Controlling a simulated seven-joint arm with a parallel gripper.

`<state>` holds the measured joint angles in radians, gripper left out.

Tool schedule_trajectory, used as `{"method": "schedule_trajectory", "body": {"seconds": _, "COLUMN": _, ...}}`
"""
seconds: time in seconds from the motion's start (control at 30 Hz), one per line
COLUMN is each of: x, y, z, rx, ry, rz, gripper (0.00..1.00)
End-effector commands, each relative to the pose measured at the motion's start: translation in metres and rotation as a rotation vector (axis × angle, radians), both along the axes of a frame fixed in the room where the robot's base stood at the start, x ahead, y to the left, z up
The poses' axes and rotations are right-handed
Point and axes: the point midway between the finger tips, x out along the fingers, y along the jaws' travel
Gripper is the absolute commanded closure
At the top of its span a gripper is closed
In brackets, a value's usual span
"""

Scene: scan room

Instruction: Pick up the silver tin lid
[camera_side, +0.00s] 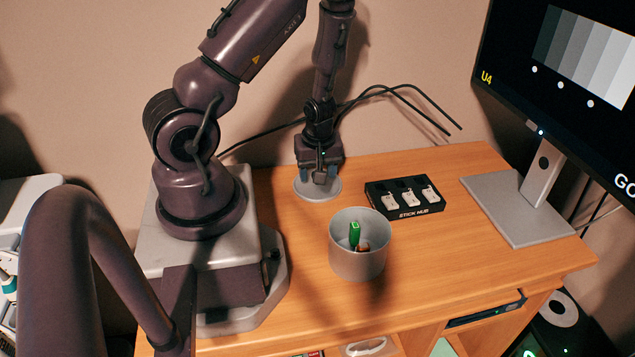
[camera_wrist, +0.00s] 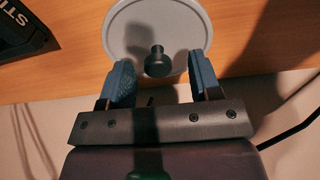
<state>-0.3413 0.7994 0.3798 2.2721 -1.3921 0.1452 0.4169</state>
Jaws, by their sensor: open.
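The silver tin lid (camera_side: 319,192) is a flat grey disc on the wooden table, left of the black stick hub. In the wrist view the lid (camera_wrist: 185,22) shows with a dark round knob (camera_wrist: 158,62) near its middle. My gripper (camera_side: 318,176) is over the lid, pointing down. In the wrist view my gripper (camera_wrist: 158,72) is open, one blue fingertip on each side of the knob, with a gap on both sides. I cannot tell how high the fingertips are above the lid. In the side view the fingers hide the knob.
A grey tin (camera_side: 358,262) holding a green stick (camera_side: 354,234) and a brown item stands in front of the lid. The black stick hub (camera_side: 405,197) with white sticks sits to the right. A monitor (camera_side: 560,80) stands at far right. Black cables (camera_side: 390,92) run behind.

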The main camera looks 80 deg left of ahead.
Motion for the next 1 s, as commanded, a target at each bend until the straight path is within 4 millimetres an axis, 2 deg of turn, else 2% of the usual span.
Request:
{"method": "schedule_trajectory", "body": {"seconds": 0.2, "x": 0.0, "y": 0.002, "z": -0.011, "rx": -0.003, "ry": -0.003, "rz": 0.005, "gripper": 0.43}}
{"method": "schedule_trajectory", "body": {"seconds": 0.63, "x": 0.002, "y": 0.002, "z": -0.014, "rx": 0.002, "ry": -0.007, "rz": 0.0, "gripper": 0.43}}
{"method": "schedule_trajectory", "body": {"seconds": 0.67, "x": 0.002, "y": 0.002, "z": -0.014, "rx": 0.002, "ry": -0.007, "rz": 0.0, "gripper": 0.45}}
{"method": "schedule_trajectory", "body": {"seconds": 0.87, "x": 0.002, "y": 0.002, "z": -0.014, "rx": 0.002, "ry": -0.007, "rz": 0.0, "gripper": 0.91}}
{"method": "schedule_trajectory", "body": {"seconds": 0.9, "x": 0.002, "y": 0.002, "z": -0.013, "rx": 0.002, "ry": -0.007, "rz": 0.0, "gripper": 0.95}}
{"method": "schedule_trajectory", "body": {"seconds": 1.0, "x": 0.002, "y": 0.003, "z": -0.013, "rx": 0.002, "ry": -0.007, "rz": 0.0, "gripper": 0.95}}
